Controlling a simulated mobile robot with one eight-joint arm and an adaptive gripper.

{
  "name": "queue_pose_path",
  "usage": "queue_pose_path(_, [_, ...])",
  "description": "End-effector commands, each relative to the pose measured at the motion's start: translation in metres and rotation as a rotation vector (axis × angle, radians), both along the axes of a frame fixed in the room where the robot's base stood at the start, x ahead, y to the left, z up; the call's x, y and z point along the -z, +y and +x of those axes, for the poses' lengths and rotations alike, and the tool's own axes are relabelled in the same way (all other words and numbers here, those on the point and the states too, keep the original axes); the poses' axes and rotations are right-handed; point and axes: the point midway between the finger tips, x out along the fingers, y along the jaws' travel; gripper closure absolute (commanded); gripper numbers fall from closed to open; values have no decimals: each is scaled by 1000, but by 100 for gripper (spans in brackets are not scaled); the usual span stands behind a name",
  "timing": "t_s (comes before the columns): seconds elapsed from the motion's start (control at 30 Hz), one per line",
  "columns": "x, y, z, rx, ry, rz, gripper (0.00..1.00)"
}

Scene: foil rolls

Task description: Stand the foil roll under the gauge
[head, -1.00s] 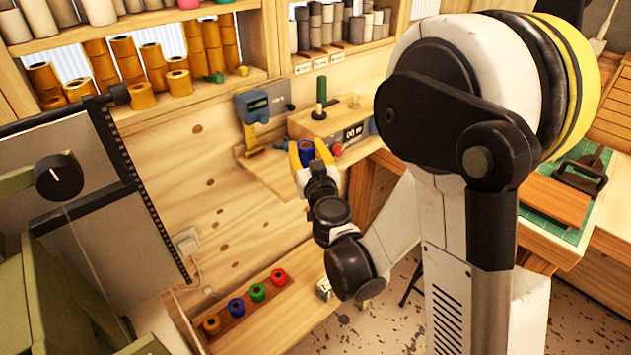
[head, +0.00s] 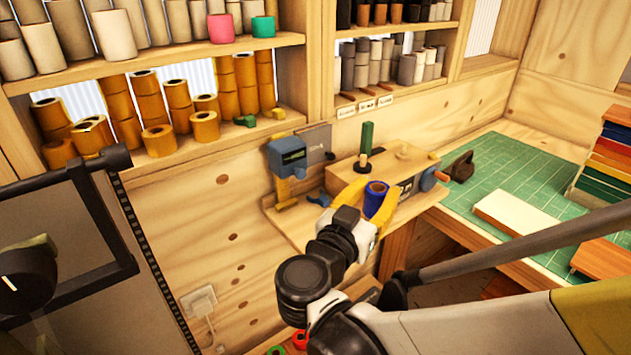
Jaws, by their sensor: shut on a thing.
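My gripper (head: 379,201) has yellow fingers shut on a blue foil roll (head: 376,187), in the middle of the head view. The roll is roughly upright, its open top showing. It is held in front of a wooden box with a green post (head: 366,138). What looks like the gauge (head: 287,158), a blue-grey head with a small display on a yellow stand, is left of the roll against the wall. The roll is apart from it. The roll's lower part is hidden by the fingers, so its height above the wooden shelf (head: 289,222) is unclear.
Orange rolls (head: 157,140) fill the shelf at upper left. A small blue piece (head: 318,198) lies on the wooden shelf near the gauge. A green mat (head: 490,190) covers the right bench. A red roll (head: 300,340) shows at the bottom edge, partly hidden by my arm.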

Motion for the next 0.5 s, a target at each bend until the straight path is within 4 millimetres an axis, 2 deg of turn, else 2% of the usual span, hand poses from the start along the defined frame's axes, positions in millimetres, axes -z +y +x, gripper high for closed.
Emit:
queue_pose_path(0.1, [21,27,8,-3,0,0,94])
queue_pose_path(0.3, [51,74,23,-4,0,0,94])
queue_pose_path(0.5, [64,99,31,-2,0,0,94])
